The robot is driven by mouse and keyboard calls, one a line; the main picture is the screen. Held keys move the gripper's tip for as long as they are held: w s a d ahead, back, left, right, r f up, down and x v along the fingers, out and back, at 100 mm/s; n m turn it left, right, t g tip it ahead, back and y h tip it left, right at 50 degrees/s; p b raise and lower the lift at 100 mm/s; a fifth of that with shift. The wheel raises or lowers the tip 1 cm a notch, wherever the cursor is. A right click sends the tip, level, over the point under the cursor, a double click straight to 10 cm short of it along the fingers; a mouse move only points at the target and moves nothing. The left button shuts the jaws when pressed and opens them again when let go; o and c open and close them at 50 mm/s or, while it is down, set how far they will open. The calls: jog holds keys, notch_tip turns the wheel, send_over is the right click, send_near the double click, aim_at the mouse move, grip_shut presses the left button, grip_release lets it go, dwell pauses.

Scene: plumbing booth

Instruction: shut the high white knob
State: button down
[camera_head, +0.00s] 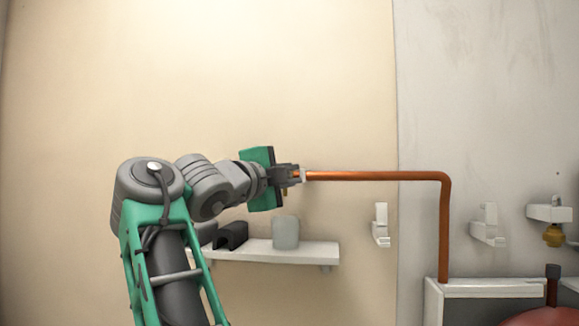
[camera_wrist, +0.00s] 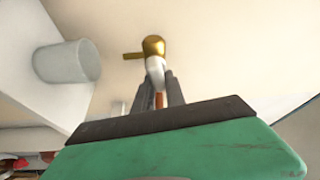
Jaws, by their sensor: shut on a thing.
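The white knob (camera_wrist: 156,68) shows in the wrist view between my fingertips, next to a rounded brass valve body (camera_wrist: 153,46) with a short brass stub pointing left. My gripper (camera_wrist: 158,80) is shut on the white knob. In the head view my gripper (camera_head: 296,174) is at the left end of a copper pipe (camera_head: 375,176), where a small white piece shows at the fingertips. A bit of brass (camera_head: 284,191) shows just below the fingers. The fingers hide part of the knob, so its exact turn is hard to tell.
Below my gripper a white shelf (camera_head: 280,252) holds a grey cup (camera_head: 285,232) and a dark curved piece (camera_head: 231,236). White brackets (camera_head: 381,226) are on the wall to the right. The copper pipe bends down to a white box (camera_head: 490,288). The wall above is clear.

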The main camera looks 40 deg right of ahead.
jog(key=shift+f+m+y+p, duration=0.15)
jog(key=shift+m+y+p, duration=0.3)
jog(key=shift+m, duration=0.45)
jog(key=c, duration=1.4)
grip_release()
